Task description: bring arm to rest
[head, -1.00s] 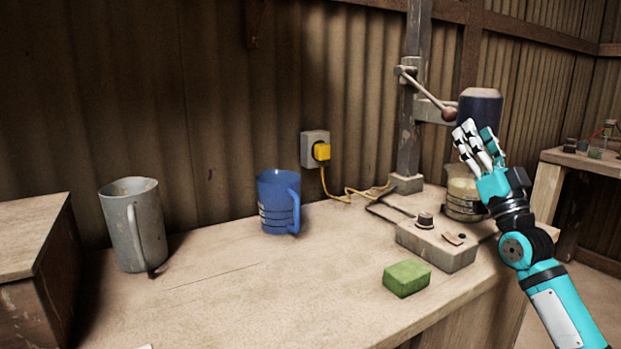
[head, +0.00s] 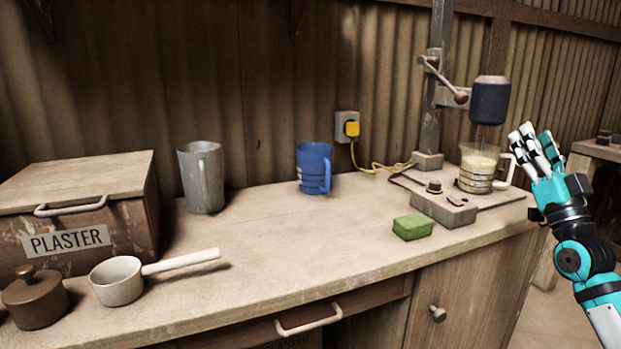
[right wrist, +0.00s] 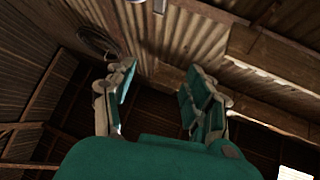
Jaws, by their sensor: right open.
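My right gripper (head: 540,150) is raised at the right side of the head view, beside the mixer stand and clear of the bench. Its fingers are apart and hold nothing. In the right wrist view the open fingers (right wrist: 158,95) point up toward the roof, with nothing between them. A clear jug (head: 478,170) with pale contents stands under the mixer's dark motor (head: 490,100), to the left of the gripper. The gripper looks close to the jug's handle in the picture, but I cannot tell the gap. My left gripper is not in view.
On the bench (head: 260,260) stand a grey jug (head: 203,178), a blue jug (head: 314,167), a green sponge (head: 412,227) and a control box (head: 443,209). A plaster box (head: 75,210), a white ladle (head: 118,282) and a brown lidded pot (head: 36,298) are at left. Free floor shows at right.

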